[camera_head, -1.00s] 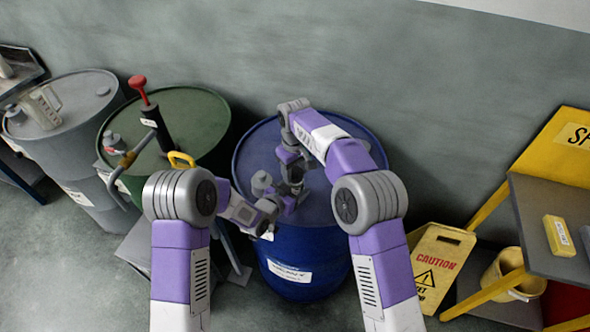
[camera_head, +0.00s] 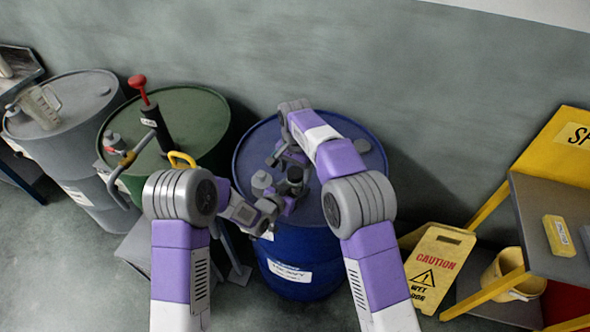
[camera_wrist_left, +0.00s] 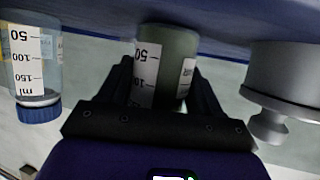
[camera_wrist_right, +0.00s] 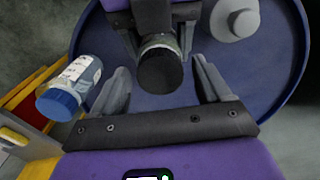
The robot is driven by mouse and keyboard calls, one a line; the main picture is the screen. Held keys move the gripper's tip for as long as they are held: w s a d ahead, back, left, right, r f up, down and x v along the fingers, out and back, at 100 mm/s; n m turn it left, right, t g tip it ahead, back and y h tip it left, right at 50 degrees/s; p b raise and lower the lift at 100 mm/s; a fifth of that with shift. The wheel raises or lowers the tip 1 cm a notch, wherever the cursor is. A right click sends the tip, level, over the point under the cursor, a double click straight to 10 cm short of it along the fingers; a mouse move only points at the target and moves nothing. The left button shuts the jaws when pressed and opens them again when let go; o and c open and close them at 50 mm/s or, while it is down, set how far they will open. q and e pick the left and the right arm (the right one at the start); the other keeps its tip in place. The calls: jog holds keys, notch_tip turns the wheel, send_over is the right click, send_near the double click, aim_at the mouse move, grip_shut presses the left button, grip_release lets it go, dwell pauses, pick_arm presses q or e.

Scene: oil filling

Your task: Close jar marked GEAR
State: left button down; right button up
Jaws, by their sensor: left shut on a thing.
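A greenish jar (camera_wrist_left: 168,62) with a volume scale and a white label stands between the fingers of my left gripper (camera_wrist_left: 165,85), which is shut on it. The lid also shows in the head view (camera_head: 295,173), over the blue barrel. My right gripper (camera_wrist_right: 163,85) is open and empty, its fingers apart on either side of the lid and not touching it.
The blue barrel (camera_head: 292,255) is below. A grey metal cylinder (camera_wrist_right: 235,18) stands on it beside my left gripper. Another jar with a blue lid (camera_wrist_right: 62,100) is on the other side. A green barrel (camera_head: 195,110) and a yellow caution sign (camera_head: 437,268) flank the blue barrel.

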jog(key=shift+r, duration=2.3)
jog(key=shift+r, duration=0.1)
jog(key=shift+c, duration=0.2)
jog(key=shift+d+r+n, duration=0.1)
jog(key=shift+r+n, duration=0.3)
jog(key=shift+r, duration=0.1)
jog(key=shift+r+n, duration=0.8)
jog(key=shift+r, duration=0.35)
jog(key=shift+f, duration=4.05)
